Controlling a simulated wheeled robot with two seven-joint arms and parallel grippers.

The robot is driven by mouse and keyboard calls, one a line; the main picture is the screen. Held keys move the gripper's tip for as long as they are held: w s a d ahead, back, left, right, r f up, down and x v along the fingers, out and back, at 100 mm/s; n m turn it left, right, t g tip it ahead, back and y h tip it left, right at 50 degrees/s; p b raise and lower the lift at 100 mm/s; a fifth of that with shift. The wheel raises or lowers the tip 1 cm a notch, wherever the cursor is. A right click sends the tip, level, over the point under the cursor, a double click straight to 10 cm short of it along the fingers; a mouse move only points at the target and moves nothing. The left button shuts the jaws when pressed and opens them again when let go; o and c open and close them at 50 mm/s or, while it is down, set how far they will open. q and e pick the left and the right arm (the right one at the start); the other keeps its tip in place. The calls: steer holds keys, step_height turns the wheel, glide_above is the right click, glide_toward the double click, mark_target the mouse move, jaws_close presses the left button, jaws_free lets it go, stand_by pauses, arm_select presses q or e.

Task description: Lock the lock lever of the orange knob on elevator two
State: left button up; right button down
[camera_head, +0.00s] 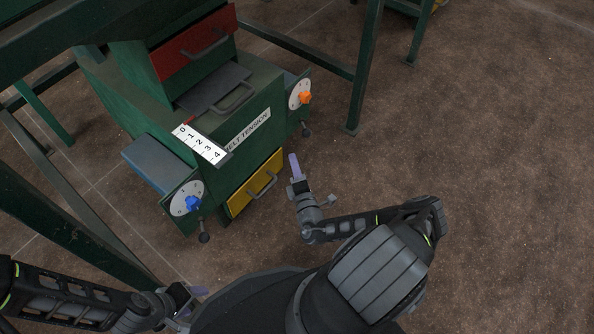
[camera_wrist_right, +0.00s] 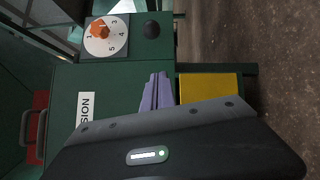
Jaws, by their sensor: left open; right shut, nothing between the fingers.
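The orange knob (camera_head: 305,98) sits on a white numbered dial (camera_head: 296,89) at the right side of the green machine. In the right wrist view the orange knob (camera_wrist_right: 100,30) is at the upper left. The lock lever with a black ball end (camera_head: 306,131) hangs below the dial; the ball (camera_wrist_right: 152,28) also shows in the right wrist view. My right gripper (camera_head: 294,165) is shut and empty, in front of the machine, apart from the lever; its purple fingers (camera_wrist_right: 157,92) show close up. My left gripper (camera_head: 198,291) is open at the bottom left, away from the machine and partly hidden.
A blue knob (camera_head: 193,203) with its own black-ball lever (camera_head: 204,238) is on the left dial. A yellow drawer (camera_head: 256,183) lies between the dials, below the BELT TENSION label (camera_head: 247,130). A green frame leg (camera_head: 364,70) stands behind right. The brown floor right is clear.

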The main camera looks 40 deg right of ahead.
mark_target(305, 128)
arm_select(q)
steer(key=f, duration=0.1)
steer(key=f+b, duration=0.2)
steer(key=shift+w+f, duration=0.15)
steer(key=shift+w, duration=0.1)
arm_select(e)
steer(key=w+d+r, duration=0.1)
steer(key=w+d, duration=0.3)
steer(key=d, duration=0.1)
steer(key=shift+w+d, duration=0.15)
steer(key=shift+d, duration=0.2)
